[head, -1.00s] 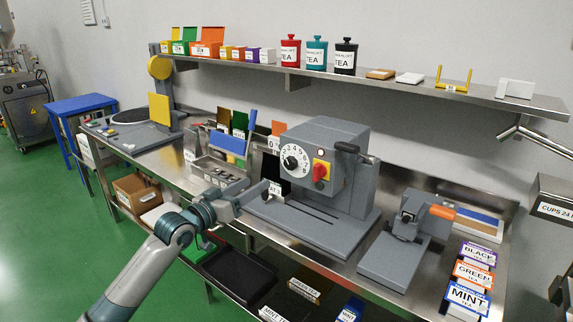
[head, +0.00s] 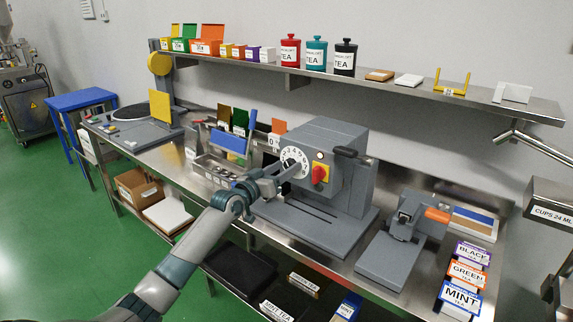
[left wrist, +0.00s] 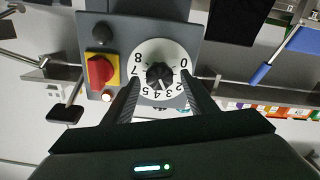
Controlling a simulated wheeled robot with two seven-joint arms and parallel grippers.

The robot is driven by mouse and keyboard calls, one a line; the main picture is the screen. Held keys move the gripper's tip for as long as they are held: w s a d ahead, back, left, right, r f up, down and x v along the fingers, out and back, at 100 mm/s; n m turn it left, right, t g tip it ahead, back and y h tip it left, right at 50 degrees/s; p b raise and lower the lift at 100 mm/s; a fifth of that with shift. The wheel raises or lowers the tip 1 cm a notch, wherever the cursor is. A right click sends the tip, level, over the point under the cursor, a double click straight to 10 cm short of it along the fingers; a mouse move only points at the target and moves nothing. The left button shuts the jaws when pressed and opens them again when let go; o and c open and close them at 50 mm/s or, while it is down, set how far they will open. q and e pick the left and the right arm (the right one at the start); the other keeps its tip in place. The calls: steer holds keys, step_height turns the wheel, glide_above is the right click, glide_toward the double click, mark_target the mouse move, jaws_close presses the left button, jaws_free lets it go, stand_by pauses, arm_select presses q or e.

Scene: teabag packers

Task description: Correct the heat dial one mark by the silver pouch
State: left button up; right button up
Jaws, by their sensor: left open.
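The heat dial (head: 291,158) is a white numbered disc with a black knob on the front of the grey sealing machine (head: 336,138). It shows upside down in the left wrist view, its black knob (left wrist: 160,75) in the middle. My left gripper (head: 284,170) is in front of the dial and partly covers it. The knob's exact setting is too small to read. I cannot make out a silver pouch. My right gripper is out of view.
A red switch on a yellow plate (head: 320,174) sits right of the dial. A black-ended lever (head: 346,152) sticks out above it. A grey device with an orange handle (head: 438,214) stands at right, near labelled tea boxes (head: 460,298). A blue-handled tool (head: 252,130) is at left.

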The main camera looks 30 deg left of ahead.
arm_select(q)
steer(key=shift+w, duration=0.6)
steer(key=shift+c, duration=0.4)
steer(key=c, duration=1)
steer(key=shift+m, duration=0.4)
steer(key=shift+d+m+b, duration=0.1)
steer(key=shift+m+b, duration=0.8)
steer(key=shift+m, duration=0.2)
steer(key=shift+m+b, duration=0.5)
steer(key=shift+m, duration=1)
